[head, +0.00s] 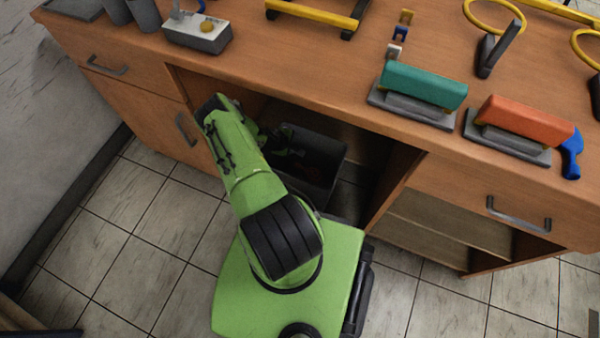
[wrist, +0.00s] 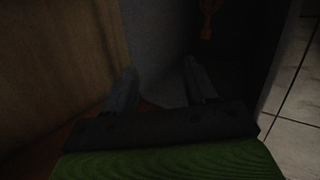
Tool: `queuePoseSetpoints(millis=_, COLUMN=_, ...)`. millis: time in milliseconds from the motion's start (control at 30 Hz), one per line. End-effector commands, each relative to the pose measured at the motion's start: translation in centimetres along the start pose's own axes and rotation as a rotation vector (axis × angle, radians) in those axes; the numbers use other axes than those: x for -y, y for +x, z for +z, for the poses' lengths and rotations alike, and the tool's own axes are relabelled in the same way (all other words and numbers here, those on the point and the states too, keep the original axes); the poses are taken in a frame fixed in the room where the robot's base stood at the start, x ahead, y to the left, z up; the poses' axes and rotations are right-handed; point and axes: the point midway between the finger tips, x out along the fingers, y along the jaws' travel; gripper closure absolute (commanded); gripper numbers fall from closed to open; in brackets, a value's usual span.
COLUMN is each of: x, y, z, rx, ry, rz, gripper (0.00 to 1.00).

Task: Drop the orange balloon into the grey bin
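The grey bin (head: 330,148) stands in the open, shadowed bay under the counter in the head view. A small, dim reddish-orange shape shows inside it. In the wrist view an orange object (wrist: 208,20), probably the orange balloon, is near the top edge, in front of a dark surface and beyond my fingers. My gripper (wrist: 161,75) has its two fingers apart with nothing visible between them. In the head view my arm reaches into the bay, and my gripper is dark and partly hidden at the bin. The exact contact is too dark to tell.
The wooden counter (head: 290,75) overhangs the bay. On it are a teal block (head: 423,85), an orange block (head: 527,119), a blue-headed tool (head: 571,153) and a grey control box (head: 197,33). Cabinet walls flank the bay.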

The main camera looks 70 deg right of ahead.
Motion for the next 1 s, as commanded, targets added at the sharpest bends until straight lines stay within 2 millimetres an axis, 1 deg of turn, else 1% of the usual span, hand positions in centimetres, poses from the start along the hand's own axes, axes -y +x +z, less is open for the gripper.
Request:
queuePoseSetpoints(millis=167, x=0.0, y=0.0, z=0.0, rx=0.0, ry=0.0, rz=0.0, gripper=0.44)
queuePoseSetpoints(millis=267, x=-0.1, y=-0.5, z=0.0, rx=-0.001, ry=-0.001, rz=0.0, gripper=0.44)
queuePoseSetpoints(millis=367, x=-0.2, y=-2.4, z=0.0, rx=-0.001, ry=-0.002, rz=-0.001, gripper=0.44)
queuePoseSetpoints(millis=600, x=-0.3, y=-9.4, z=0.0, rx=-0.001, ry=-0.003, rz=-0.001, gripper=0.44)
queuePoseSetpoints(millis=733, x=-0.3, y=-12.8, z=0.0, rx=-0.002, ry=-0.003, rz=0.0, gripper=0.44)
queuePoseSetpoints(millis=800, x=-0.2, y=-14.1, z=0.0, rx=-0.001, ry=-0.002, rz=-0.001, gripper=0.44)
queuePoseSetpoints(millis=867, x=-0.1, y=-15.0, z=0.0, rx=-0.001, ry=-0.002, rz=-0.001, gripper=0.44)
queuePoseSetpoints(millis=1000, x=0.0, y=-15.8, z=0.0, rx=0.0, ry=0.0, rz=0.0, gripper=0.44)
